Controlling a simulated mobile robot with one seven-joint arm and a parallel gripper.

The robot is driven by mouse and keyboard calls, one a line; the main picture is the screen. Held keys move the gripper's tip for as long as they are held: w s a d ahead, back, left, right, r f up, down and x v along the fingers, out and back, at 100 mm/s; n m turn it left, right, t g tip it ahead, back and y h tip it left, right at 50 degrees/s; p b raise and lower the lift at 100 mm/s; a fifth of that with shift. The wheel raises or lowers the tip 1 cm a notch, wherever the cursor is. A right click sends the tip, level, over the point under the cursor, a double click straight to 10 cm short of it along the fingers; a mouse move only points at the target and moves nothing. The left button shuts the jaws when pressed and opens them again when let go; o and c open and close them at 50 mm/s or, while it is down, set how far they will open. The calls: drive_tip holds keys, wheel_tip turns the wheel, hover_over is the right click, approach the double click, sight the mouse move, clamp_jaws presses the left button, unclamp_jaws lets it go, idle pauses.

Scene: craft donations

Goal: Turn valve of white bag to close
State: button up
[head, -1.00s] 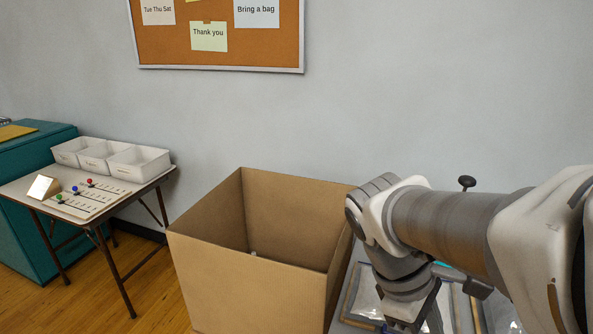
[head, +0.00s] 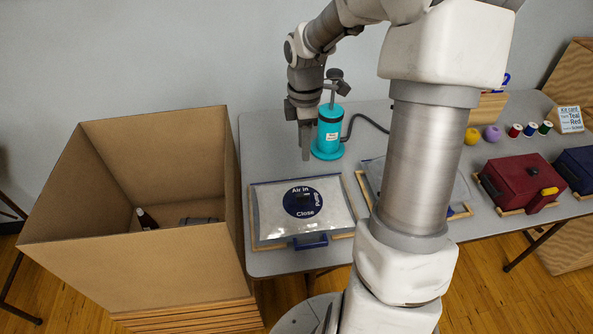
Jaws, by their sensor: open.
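The white bag (head: 268,212) lies flat on the grey table in a wooden-edged frame, with a blue handle at its front edge. Its valve (head: 303,201) is a dark blue round dial on top, marked "Air in", "Pump" and "Close". The small dark part at the dial's centre is too small to read for its setting. My gripper (head: 305,150) points down above the table, behind the bag and left of the teal pump. It is open and apart from the bag, with nothing seen in it.
A teal pump (head: 328,138) with a hose stands behind the bag. A large open cardboard box (head: 190,262) is close on the left. A second bag (head: 376,170) is partly hidden by my arm. A dark red case (head: 520,182), spools and yarn balls are at right.

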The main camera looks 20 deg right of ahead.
sight(303, 194)
wheel_tip(303, 194, down, 18)
drive_tip(key=b, duration=0.3)
drive_tip(key=shift+r, duration=0.25)
clamp_jaws()
